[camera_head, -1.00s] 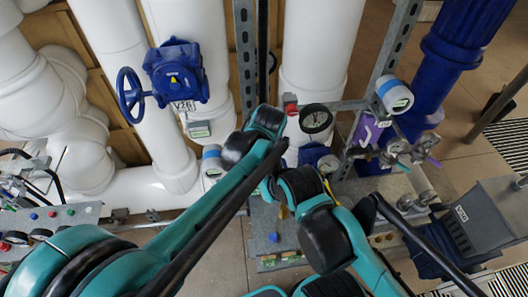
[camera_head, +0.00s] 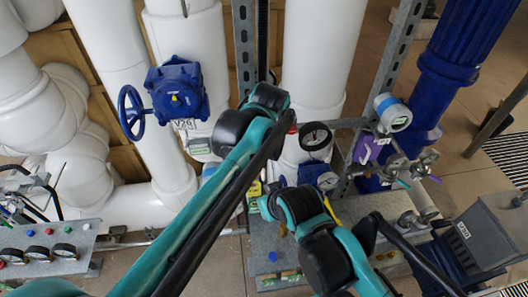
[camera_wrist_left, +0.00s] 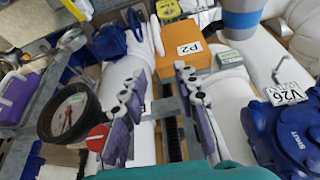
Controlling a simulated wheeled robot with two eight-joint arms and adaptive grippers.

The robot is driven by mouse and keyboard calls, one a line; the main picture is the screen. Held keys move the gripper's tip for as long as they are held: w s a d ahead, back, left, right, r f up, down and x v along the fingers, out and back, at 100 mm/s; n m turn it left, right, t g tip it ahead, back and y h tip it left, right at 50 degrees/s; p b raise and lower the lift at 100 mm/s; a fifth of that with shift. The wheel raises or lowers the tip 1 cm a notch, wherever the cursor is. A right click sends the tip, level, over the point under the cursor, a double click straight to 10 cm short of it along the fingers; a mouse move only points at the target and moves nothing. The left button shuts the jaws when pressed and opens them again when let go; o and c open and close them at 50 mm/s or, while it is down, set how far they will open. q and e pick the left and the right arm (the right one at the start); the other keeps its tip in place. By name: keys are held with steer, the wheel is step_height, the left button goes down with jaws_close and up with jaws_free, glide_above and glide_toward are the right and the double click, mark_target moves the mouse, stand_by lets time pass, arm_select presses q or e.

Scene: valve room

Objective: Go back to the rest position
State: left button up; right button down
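My left arm comes in from the lower left of the head view and bends at a dark joint near the middle. The left gripper is hidden there. In the left wrist view its two purple-padded fingers (camera_wrist_left: 160,108) stand apart with nothing between them. Beyond them is an orange box (camera_wrist_left: 183,48) marked P2. My right arm comes in from the lower right of the head view and bends near the middle, close to the left arm. I cannot make out the right gripper.
A blue valve (camera_head: 177,97) with a handwheel, marked V26, stands left of the left arm. A black gauge (camera_head: 315,136) is just beyond the arms. White pipes (camera_head: 325,50) and a blue pipe (camera_head: 455,55) stand behind. A gauge panel (camera_head: 50,250) is at lower left.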

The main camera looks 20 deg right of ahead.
stand_by(0.3)
arm_select(q)
steer(key=s+a+f+n+b, duration=0.1)
steer(key=a+f+b, duration=0.4)
steer(key=a, duration=0.4)
steer(key=a+f+t+b, duration=0.1)
steer(key=a+f+b, duration=0.3)
steer(key=a, duration=0.4)
steer(key=s+a+f+n+b, duration=0.1)
steer(key=a+f+b, duration=0.4)
steer(key=a, duration=0.4)
steer(key=s+a+f+n+t+b, duration=0.1)
steer(key=s+a+f+b, duration=0.3)
steer(key=a+f, duration=0.3)
steer(key=s+a+f+n+y+b, duration=0.1)
steer(key=s+a+f+b, duration=0.4)
steer(key=a+f, duration=0.2)
step_height(320, 180, down, 2)
steer(key=shift+s+a+f+t, duration=0.1)
steer(key=shift+s+a+t, duration=0.1)
steer(key=shift+a+t, duration=0.15)
